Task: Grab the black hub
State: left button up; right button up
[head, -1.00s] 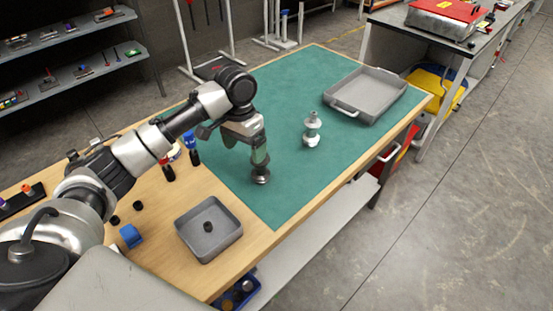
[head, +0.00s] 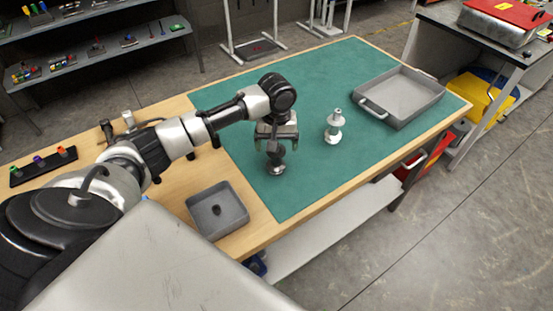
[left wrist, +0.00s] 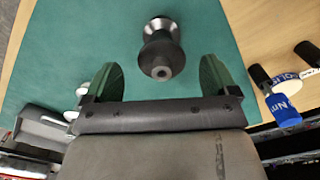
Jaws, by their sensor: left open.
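The black hub (head: 276,167) stands upright on the green mat near the mat's left part, a dark spool shape with a shiny flange. In the left wrist view the hub (left wrist: 162,50) lies ahead of and between the two green fingers. My left gripper (head: 277,143) is open and empty, just above the hub in the head view; in the wrist view its fingers (left wrist: 160,72) stand wide apart, with no visible contact. My right gripper is not in view.
A large grey tray (head: 376,111) lies at the back right. A small grey tray (head: 203,228) holding a small dark part sits on the wood. The mat's front is clear.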

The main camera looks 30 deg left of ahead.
pick_arm(q)
jog(key=f, duration=0.2)
jog(key=f+p, duration=0.1)
jog(key=f, duration=0.1)
jog(key=shift+w+a+f, duration=0.2)
jog(key=shift+f, duration=0.2)
jog(key=shift+r, duration=0.1)
jog(key=c, duration=1.1)
jog(key=shift+c, duration=0.3)
